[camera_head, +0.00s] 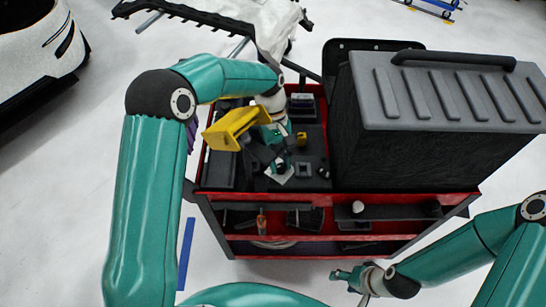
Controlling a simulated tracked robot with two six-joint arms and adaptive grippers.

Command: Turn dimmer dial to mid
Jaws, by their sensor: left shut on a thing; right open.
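My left arm reaches over the red cart, and its gripper (264,150) points down among dark items on the cart's top tray. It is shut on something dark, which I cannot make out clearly. A yellow block-shaped device (236,127) sits right beside this gripper and partly overlaps it in the picture; whether the gripper holds it is unclear. I cannot make out a dimmer dial; it may be hidden or too small. My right gripper (343,275) is open and empty, low in front of the cart and away from the tray.
The red cart (340,237) has lower shelves with small items. A large black case with a ribbed grey lid (440,90) fills its right side. A white car (40,45) stands at the far left. A frame with white sheeting (235,14) is behind.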

